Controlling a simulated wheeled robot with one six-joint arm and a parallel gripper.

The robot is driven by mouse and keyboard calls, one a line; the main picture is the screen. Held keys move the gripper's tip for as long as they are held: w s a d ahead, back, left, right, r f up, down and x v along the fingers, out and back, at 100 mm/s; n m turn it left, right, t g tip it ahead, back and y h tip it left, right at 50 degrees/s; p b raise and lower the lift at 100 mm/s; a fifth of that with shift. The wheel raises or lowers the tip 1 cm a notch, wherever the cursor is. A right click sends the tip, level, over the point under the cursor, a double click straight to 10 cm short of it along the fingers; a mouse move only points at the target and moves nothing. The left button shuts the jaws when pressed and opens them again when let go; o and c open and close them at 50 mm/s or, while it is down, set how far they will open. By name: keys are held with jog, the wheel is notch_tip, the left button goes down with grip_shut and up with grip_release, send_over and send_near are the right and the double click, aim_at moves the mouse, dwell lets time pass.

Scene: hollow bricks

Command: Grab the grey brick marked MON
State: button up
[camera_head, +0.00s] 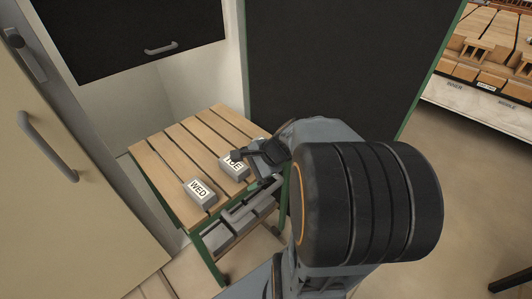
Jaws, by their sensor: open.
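No brick with a readable MON mark shows. My arm and gripper cover the right part of the slatted wooden table (160,148), so anything behind them is hidden. A grey brick marked WED (200,195) lies near the table's front edge. A second grey brick, whose mark looks like TUE (233,170), lies to its right and further back, its upper edge partly covered by my gripper. My gripper (246,157) is open over the right side of the table, close to the TUE brick in the picture. Whether it touches any brick cannot be told.
Grey shapes (238,232) show below the tabletop within the green frame. A cream door (65,190) stands at left, a dark cabinet front (140,35) behind. A dark panel (340,70) stands behind my arm. Wooden goods fill a rack (485,50) at far right. Floor at right is mostly clear.

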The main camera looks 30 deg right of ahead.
jog(key=w+d+f+m+t+h+b, duration=0.15)
jog(key=d+m+t, duration=0.25)
jog(key=d+m, duration=0.45)
jog(key=d+f+m+t+h+b, duration=0.1)
jog(key=d+f+m+t+h, duration=0.15)
jog(key=d+m, duration=0.55)
jog(key=shift+t, duration=0.65)
jog(key=shift+d+f+b+x, duration=0.15)
jog(key=shift+d+x, duration=0.2)
jog(key=shift+x, duration=1.9)
jog(key=shift+d+f+b+x, duration=0.2)
jog(key=shift+d+x, duration=0.15)
jog(key=shift+x, duration=1.9)
jog(key=shift+d+f+b+x, duration=0.15)
jog(key=shift+d+x, duration=0.2)
jog(key=shift+x, duration=1.9)
jog(key=shift+c, duration=0.4)
jog(key=shift+r, duration=0.1)
jog(key=c, duration=1.2)
